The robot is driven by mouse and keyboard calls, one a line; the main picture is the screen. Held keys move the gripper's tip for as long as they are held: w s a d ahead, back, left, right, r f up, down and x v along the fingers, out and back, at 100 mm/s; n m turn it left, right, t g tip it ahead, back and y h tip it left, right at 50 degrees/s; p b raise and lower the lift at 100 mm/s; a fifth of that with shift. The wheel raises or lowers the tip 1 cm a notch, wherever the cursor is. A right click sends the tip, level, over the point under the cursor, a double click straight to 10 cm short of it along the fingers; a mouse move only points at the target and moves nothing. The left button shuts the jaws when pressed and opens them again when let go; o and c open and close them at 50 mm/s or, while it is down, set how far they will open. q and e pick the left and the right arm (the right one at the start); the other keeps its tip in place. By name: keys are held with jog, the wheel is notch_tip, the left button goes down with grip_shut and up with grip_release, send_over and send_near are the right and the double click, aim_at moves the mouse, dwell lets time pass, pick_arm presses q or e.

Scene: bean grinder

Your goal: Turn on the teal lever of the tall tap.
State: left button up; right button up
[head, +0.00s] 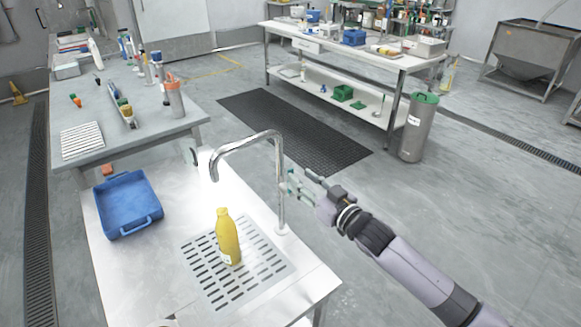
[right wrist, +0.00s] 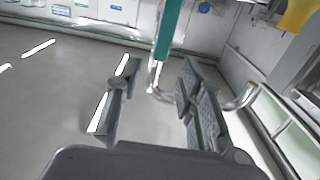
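The tall chrome tap (head: 281,205) rises from the right side of the steel sink table, its spout curving to the left. Its teal lever (head: 290,187) is on the post at mid-height, partly confused with my fingers. In the right wrist view the teal lever (right wrist: 168,32) shows as a bar at top centre, ahead of the fingers, with chrome tap parts behind it. My right gripper (head: 305,187) reaches in from the right, close beside the lever. The right wrist view shows its fingers (right wrist: 158,100) apart with nothing held; contact with the lever cannot be told. My left gripper is not in view.
A yellow bottle (head: 228,238) stands on the slotted drain (head: 202,283) left of the tap. A blue tray (head: 128,203) lies at the table's left. A bin with a green lid (head: 417,128) stands on the floor behind. The floor right of the table is open.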

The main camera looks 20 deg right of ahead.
aim_at(291, 171)
jog(key=x, duration=0.6)
jog(key=shift+p, duration=0.3)
grip_shut()
dwell(0.5)
